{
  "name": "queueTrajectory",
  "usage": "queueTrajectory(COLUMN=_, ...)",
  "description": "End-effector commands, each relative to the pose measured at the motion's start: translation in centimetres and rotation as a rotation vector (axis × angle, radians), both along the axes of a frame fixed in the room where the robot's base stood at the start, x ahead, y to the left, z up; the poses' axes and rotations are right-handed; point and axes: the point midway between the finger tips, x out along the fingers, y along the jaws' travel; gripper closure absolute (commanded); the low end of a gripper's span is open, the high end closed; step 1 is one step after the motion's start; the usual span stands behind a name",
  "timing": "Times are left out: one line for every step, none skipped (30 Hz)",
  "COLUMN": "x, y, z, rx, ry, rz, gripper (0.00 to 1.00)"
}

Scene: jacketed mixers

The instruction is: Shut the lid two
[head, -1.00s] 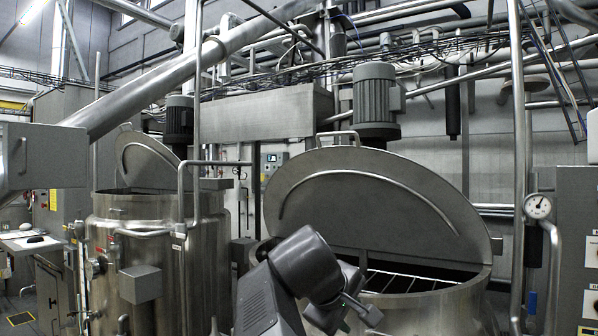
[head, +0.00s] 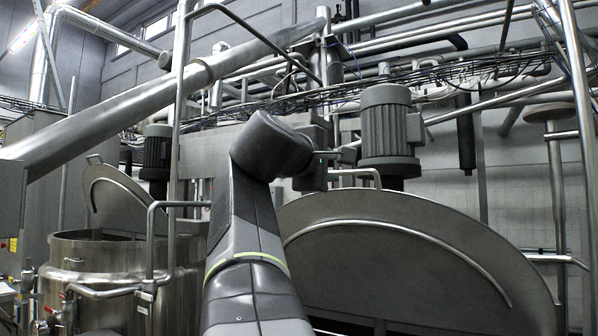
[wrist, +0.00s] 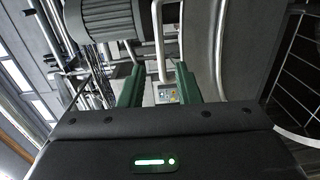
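The near mixer's large round lid (head: 420,250) stands raised, tilted back, with a curved bar across its face. A bent-rod handle (head: 362,174) is on its upper rim. No number marking shows on either lid. My gripper (head: 328,160) is at the left end of this handle. In the wrist view its two green fingers (wrist: 159,72) are apart, with the pale handle bar (wrist: 158,45) showing between them. I cannot tell whether they touch it.
A second steel mixer (head: 110,265) stands at the left with its lid (head: 118,198) raised. A grey motor (head: 389,125) is just behind the handle. A vertical pipe (head: 178,110) and a thick slanting pipe (head: 120,105) are near my arm.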

Motion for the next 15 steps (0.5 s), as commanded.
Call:
queueTrajectory(x=0.9, y=-0.7, z=0.1, rx=0.001, ry=0.003, rz=-0.006, gripper=0.70)
queueTrajectory(x=1.3, y=-1.0, z=0.1, rx=0.001, ry=0.002, rz=-0.004, gripper=0.70)
queueTrajectory(x=2.1, y=-1.5, z=0.1, rx=0.001, ry=0.003, rz=-0.006, gripper=0.70)
queueTrajectory(x=2.6, y=-1.8, z=0.1, rx=0.001, ry=0.003, rz=-0.005, gripper=0.70)
queueTrajectory(x=3.1, y=-2.2, z=0.1, rx=0.002, ry=0.003, rz=-0.005, gripper=0.70)
queueTrajectory(x=3.8, y=-2.7, z=0.0, rx=0.002, ry=0.003, rz=-0.004, gripper=0.70)
queueTrajectory(x=4.3, y=-3.0, z=0.0, rx=0.002, ry=0.003, rz=-0.004, gripper=0.70)
queueTrajectory(x=4.8, y=-3.4, z=0.0, rx=0.001, ry=0.003, rz=-0.004, gripper=0.70)
queueTrajectory(x=5.5, y=-3.7, z=-0.1, rx=0.002, ry=0.003, rz=-0.003, gripper=0.70)
queueTrajectory(x=5.8, y=-4.0, z=-0.2, rx=0.002, ry=0.003, rz=-0.003, gripper=0.70)
queueTrajectory(x=6.2, y=-4.3, z=-0.2, rx=0.002, ry=0.002, rz=-0.003, gripper=0.70)
queueTrajectory(x=6.7, y=-4.5, z=-0.2, rx=0.002, ry=0.001, rz=-0.002, gripper=0.70)
queueTrajectory(x=7.0, y=-4.7, z=-0.2, rx=0.002, ry=0.003, rz=-0.002, gripper=0.70)
queueTrajectory(x=7.3, y=-4.9, z=-0.2, rx=0.002, ry=0.003, rz=-0.002, gripper=0.70)
queueTrajectory(x=7.5, y=-5.1, z=-0.3, rx=0.002, ry=0.001, rz=-0.002, gripper=0.70)
